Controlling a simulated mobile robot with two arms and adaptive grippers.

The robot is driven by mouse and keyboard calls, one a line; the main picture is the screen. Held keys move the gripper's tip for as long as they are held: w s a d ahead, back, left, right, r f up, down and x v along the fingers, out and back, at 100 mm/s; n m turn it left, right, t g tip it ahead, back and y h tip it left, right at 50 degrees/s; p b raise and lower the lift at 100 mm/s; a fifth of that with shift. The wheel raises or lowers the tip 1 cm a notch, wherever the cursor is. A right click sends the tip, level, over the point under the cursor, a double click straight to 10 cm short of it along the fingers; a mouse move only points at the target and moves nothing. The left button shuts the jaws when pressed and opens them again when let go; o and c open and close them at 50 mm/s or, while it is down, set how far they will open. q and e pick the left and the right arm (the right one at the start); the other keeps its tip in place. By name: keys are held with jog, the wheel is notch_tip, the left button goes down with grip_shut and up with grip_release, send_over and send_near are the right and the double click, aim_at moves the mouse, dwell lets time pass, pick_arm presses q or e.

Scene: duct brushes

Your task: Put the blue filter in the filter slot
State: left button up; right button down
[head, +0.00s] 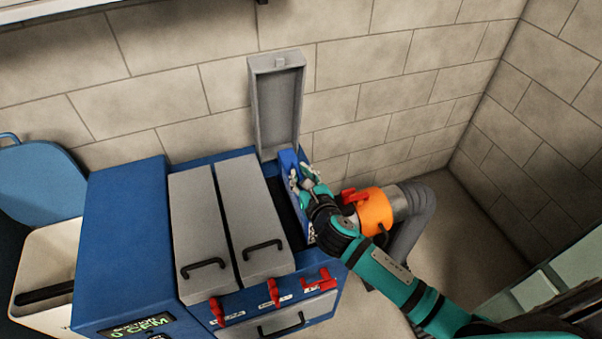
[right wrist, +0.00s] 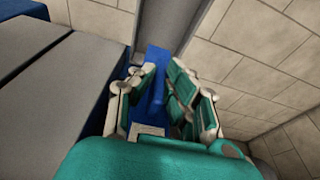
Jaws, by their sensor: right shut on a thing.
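The blue filter (head: 289,164) shows at the right end of the blue machine, at the open filter slot (head: 286,214). The slot is a dark gap beside the grey covers, with its grey lid (head: 275,110) standing upright behind. My right gripper (head: 303,182) is shut on the filter. In the right wrist view the filter (right wrist: 157,62) shows between the fingers of the gripper (right wrist: 158,95). The fingers hide part of the filter, and I cannot tell how deep it sits in the slot. My left gripper is not in view.
Two closed grey covers (head: 205,220) with black handles lie left of the slot. Red latches (head: 320,279) line the machine's front. An orange collar (head: 375,209) with a grey hose stands close to my right arm. A brick wall (head: 370,70) is behind.

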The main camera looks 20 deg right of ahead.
notch_tip(320, 180, down, 11)
jog(key=b, duration=0.7)
jog(key=shift+r, duration=0.15)
dwell(0.3)
jog(key=c, duration=1.3)
grip_release()
jog(key=shift+o, duration=0.2)
jog(key=shift+s, duration=0.1)
jog(key=v, duration=1.2)
notch_tip(320, 180, up, 5)
jog(key=p, duration=0.5)
jog(key=shift+a, duration=0.1)
